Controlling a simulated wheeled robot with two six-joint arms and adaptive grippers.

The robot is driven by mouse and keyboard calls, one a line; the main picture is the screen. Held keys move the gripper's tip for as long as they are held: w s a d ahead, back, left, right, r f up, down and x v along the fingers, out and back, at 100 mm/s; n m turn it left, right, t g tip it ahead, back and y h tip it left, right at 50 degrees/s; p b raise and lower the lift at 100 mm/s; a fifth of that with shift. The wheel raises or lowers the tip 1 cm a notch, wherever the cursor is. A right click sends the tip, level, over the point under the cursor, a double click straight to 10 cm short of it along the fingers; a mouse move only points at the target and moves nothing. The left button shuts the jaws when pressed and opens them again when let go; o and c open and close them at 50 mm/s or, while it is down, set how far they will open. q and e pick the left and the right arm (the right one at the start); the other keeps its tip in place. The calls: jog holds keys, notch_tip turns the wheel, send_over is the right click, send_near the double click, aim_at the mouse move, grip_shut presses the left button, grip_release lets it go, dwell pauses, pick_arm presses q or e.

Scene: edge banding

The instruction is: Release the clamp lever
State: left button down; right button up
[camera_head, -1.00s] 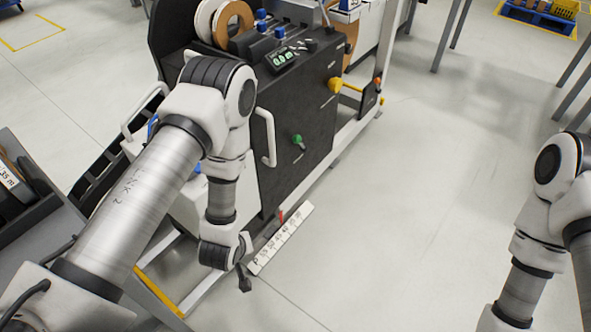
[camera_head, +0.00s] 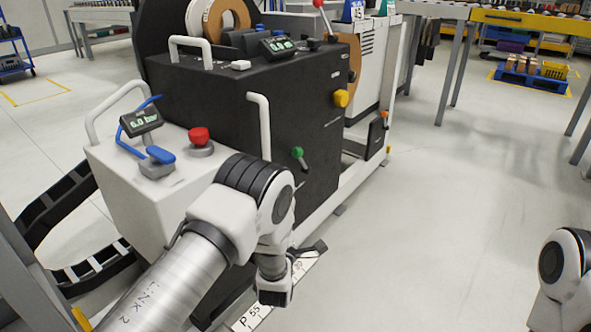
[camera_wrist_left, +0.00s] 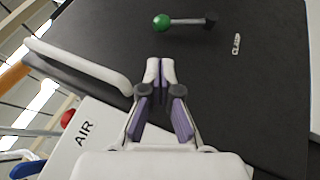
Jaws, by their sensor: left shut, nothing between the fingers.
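The clamp lever is a short grey rod with a green ball knob (camera_head: 298,153) on the dark machine side panel in the head view. In the left wrist view the green ball (camera_wrist_left: 161,22) is at the upper middle. Its rod runs right to a dark pivot, beside a small white label starting "CLA". My left gripper (camera_wrist_left: 160,69) is shut and empty. Its fingertips appear just below the ball in that view, apart from it. In the head view my left arm is in front of the panel, low and near the lever. My right gripper is out of frame.
A white bar handle (camera_head: 262,125) stands out from the panel, left of the lever; it also shows in the wrist view (camera_wrist_left: 78,66). A white unit with a red button (camera_head: 199,136) and blue valve lever (camera_head: 160,155) is at left. Open floor (camera_head: 450,210) lies right.

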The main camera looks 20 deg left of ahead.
aim_at(297, 156)
pick_arm(q)
jog(key=b+x, duration=0.3)
jog(key=x, duration=0.3)
jog(key=b+x, duration=0.4)
jog(key=x, duration=0.3)
jog(key=shift+w+a+f, duration=0.15)
jog(key=shift+w, duration=0.1)
jog(key=shift+w+r, duration=0.25)
jog(key=shift+r, duration=0.1)
